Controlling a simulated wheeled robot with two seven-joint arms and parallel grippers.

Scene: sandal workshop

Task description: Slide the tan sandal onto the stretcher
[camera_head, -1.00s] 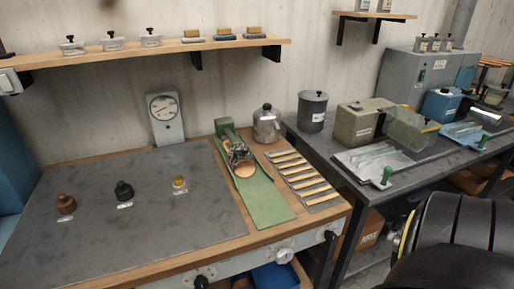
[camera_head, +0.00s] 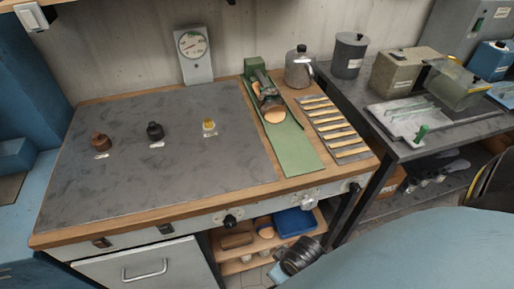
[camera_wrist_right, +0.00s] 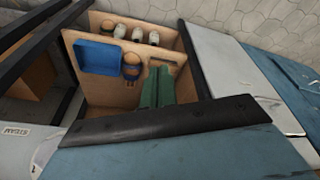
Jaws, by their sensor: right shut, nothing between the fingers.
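The stretcher (camera_head: 291,148) is a long green board on the right side of the bench, with a metal mechanism (camera_head: 265,92) and a tan rounded piece (camera_head: 274,116) at its far end. I cannot tell whether that piece is the tan sandal or part of the stretcher. My right gripper (camera_wrist_right: 159,68) has its two green fingers together in the right wrist view, empty, above an open shelf unit. Its dark body (camera_head: 299,256) appears in the head view beside the shelf below the bench, well away from the stretcher. My left gripper is not in view.
The shelf holds a blue tray (camera_head: 294,222) and small tan and brown items (camera_head: 237,241). Several wooden sticks lie on a rack (camera_head: 335,128) right of the stretcher. A metal pot (camera_head: 299,70) stands behind.

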